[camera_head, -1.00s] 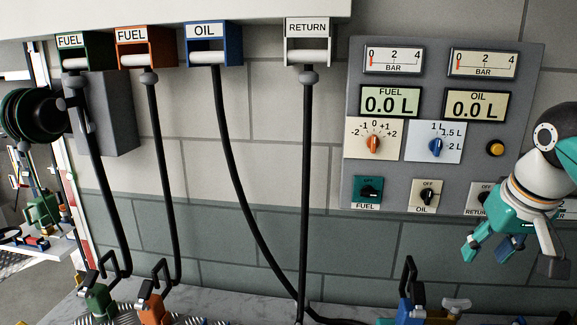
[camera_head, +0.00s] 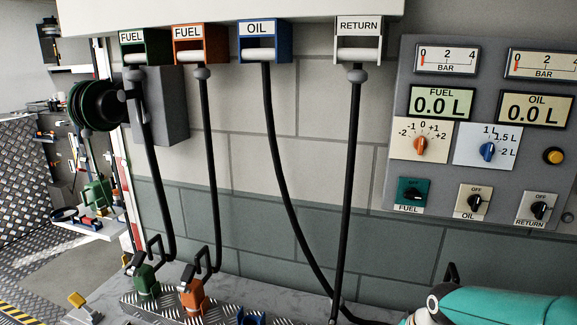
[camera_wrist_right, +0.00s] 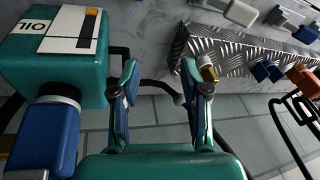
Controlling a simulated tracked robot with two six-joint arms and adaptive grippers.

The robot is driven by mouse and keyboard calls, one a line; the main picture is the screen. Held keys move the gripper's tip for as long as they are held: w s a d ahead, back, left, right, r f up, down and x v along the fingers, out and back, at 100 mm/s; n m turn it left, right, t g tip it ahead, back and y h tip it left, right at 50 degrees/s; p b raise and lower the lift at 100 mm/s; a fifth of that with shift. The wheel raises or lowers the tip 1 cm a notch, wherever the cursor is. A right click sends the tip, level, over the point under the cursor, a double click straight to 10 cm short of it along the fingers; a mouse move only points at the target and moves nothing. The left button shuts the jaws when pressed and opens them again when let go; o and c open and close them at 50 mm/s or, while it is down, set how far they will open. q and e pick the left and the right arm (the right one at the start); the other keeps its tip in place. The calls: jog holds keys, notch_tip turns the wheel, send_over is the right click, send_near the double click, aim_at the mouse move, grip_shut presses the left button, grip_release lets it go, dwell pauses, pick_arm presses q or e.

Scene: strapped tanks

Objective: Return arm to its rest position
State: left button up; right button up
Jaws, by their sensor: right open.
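My right gripper (camera_wrist_right: 160,82) shows in the right wrist view with its two teal fingers apart and nothing between them. In the head view only part of my right arm (camera_head: 500,304), teal and black, shows at the lower right corner; its gripper is out of that picture. My left arm and gripper are not in view.
A grey control panel (camera_head: 475,205) is on the wall above my right arm. Several black hoses hang from holders, including the RETURN holder (camera_head: 358,30). A green nozzle (camera_head: 146,282) and an orange nozzle (camera_head: 193,297) stand on a tread-plate rack (camera_head: 170,308). Tread plate (camera_wrist_right: 230,55) also shows in the wrist view.

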jog(key=s+a+f+g+y, duration=0.1)
jog(key=s+a+f, duration=0.3)
jog(key=f, duration=0.4)
jog(key=s+a+f, duration=0.4)
jog(key=s+f, duration=0.1)
jog(key=f, duration=0.3)
jog(key=s+a+f+m+g+y, duration=0.1)
jog(key=s+a+f, duration=0.1)
jog(key=s+f, duration=0.4)
jog(key=s+a+f+m, duration=0.1)
jog(key=s+a+f, duration=0.15)
jog(key=s, duration=0.55)
notch_tip(320, 180, down, 10)
jog(key=b, duration=1)
jog(key=shift+w+d+r+n, duration=0.25)
jog(key=shift+w+d+n, duration=0.05)
